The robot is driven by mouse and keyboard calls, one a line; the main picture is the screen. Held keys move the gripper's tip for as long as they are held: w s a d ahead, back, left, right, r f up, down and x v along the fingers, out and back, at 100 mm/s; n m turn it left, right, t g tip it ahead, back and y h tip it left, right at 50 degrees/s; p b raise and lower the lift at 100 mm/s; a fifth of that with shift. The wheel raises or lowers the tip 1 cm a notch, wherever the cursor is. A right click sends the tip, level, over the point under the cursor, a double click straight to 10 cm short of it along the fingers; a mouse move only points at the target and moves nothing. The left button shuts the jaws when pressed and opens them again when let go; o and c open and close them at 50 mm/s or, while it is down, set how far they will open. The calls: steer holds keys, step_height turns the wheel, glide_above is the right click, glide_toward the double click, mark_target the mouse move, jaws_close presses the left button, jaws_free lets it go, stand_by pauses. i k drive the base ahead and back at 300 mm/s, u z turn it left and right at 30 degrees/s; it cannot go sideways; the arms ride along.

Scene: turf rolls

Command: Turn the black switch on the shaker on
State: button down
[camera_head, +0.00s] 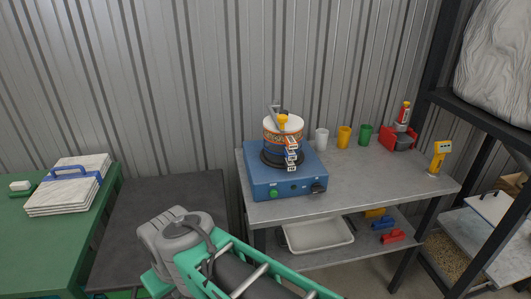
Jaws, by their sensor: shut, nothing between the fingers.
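The shaker (262,180) is a blue box on the grey metal table, left of its middle. Its sloped front panel has a round green button (274,194) at the left, small dark marks in the middle and a black switch (318,187) at the right end. The switch is too small to tell which way it is set. An orange-and-white patterned pot (270,137) stands on the shaker's round dark top, with yellow and grey items on it. My arm crosses the bottom middle of the view, in front of and left of the shaker. My gripper does not show.
White (321,138), yellow (344,137) and green (365,134) cups stand right of the shaker, with a red device (398,138) and a yellow meter (439,158) beyond. A white tray (318,235) sits on the lower shelf. A dark table (150,200) lies left. A black rack post stands right.

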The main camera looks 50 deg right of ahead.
mark_target(316, 188)
steer(key=z, duration=0.8)
steer(key=k, duration=0.4)
steer(key=u, duration=0.65)
